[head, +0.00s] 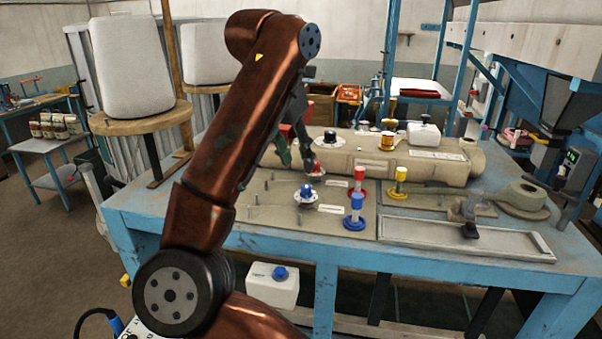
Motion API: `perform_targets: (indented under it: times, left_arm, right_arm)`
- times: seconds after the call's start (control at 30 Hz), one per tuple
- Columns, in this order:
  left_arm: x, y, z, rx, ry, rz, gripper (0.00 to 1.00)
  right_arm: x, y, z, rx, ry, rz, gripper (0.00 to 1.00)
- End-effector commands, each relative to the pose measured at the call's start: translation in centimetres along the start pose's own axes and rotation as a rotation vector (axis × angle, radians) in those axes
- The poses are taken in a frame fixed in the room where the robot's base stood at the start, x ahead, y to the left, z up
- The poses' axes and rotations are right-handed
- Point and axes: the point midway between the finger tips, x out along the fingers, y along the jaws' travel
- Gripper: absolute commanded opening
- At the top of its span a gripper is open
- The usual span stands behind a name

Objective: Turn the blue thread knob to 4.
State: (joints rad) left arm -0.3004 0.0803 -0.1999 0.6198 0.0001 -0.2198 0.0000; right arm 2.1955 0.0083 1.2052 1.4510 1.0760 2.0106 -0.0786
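The blue thread knob (306,192) stands on a white round dial on the grey-beige plate (275,212) on the table. The dial marks are too small to read. The gripper is apart from the blue knob in the picture.
Red (359,178), yellow (400,176) and blue (355,206) thread spools stand right of the dial. Thin pins rise from the plate. A shallow metal tray (440,236) is at the front right. A white box (262,288) sits below.

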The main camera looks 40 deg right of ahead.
Motion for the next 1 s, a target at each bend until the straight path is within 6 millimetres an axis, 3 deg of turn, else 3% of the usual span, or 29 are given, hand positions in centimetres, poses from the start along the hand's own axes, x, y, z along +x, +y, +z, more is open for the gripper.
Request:
perform_targets:
  times: [0.1,0.3,1.0]
  left_arm:
    - [0.0,0.0,0.0,0.000,0.000,0.000,0.38]
    - [0.0,0.0,-0.1,0.000,0.000,0.000,0.38]
    - [0.0,0.1,-0.3,0.001,0.004,0.001,0.38]
  right_arm:
    - [-2.0,0.0,0.0,-0.003,0.000,0.002,0.35]
    - [-3.5,0.0,0.0,-0.001,0.000,0.000,0.35]
    - [-3.8,0.0,0.0,0.000,-0.001,0.000,0.35]
